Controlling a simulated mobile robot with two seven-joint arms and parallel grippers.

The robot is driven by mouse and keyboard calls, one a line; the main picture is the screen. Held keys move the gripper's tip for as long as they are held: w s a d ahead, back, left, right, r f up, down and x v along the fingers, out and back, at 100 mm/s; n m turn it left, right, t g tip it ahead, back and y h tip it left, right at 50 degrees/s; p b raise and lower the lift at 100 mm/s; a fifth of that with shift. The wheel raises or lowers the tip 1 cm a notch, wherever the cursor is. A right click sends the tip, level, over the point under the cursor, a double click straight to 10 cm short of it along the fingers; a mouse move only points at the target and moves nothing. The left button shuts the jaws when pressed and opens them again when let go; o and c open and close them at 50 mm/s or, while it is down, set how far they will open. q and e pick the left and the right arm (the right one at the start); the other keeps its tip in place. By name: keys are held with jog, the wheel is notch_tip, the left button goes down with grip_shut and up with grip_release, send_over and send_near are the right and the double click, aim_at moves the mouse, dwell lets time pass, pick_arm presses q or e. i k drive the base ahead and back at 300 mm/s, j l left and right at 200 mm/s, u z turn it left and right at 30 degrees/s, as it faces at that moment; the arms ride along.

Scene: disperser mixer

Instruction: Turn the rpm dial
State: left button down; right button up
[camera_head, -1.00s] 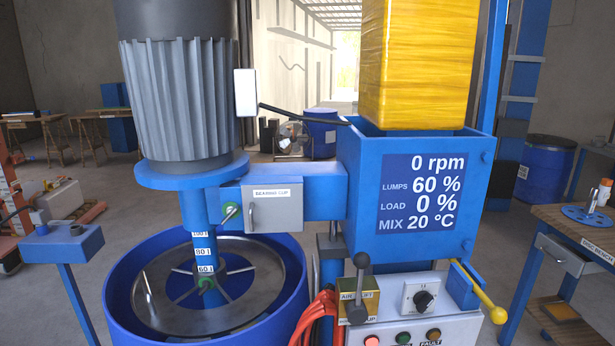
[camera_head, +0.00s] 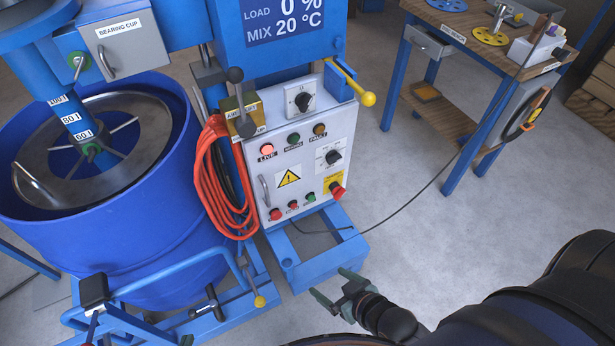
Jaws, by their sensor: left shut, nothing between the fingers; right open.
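The control panel (camera_head: 273,175) faces me on the front of the blue mixer stand. It carries a black rotary dial (camera_head: 333,157) on a small pale plate at its right side. A second black rotary knob (camera_head: 303,101) sits on a white box on top. Their small markings are too small to read, so I cannot confirm which is the rpm dial. My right gripper (camera_head: 331,284) is open and empty, below the panel and apart from it. My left gripper is not visible.
Orange cables (camera_head: 222,185) hang left of the panel. A red knob (camera_head: 337,189) is below the dial, and a yellow-tipped lever (camera_head: 367,98) projects above. The blue drum (camera_head: 150,240) stands left. A bench (camera_head: 470,35) is at upper right, with open floor before it.

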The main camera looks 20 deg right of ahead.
aim_at(332, 156)
jog(key=z, duration=1.05)
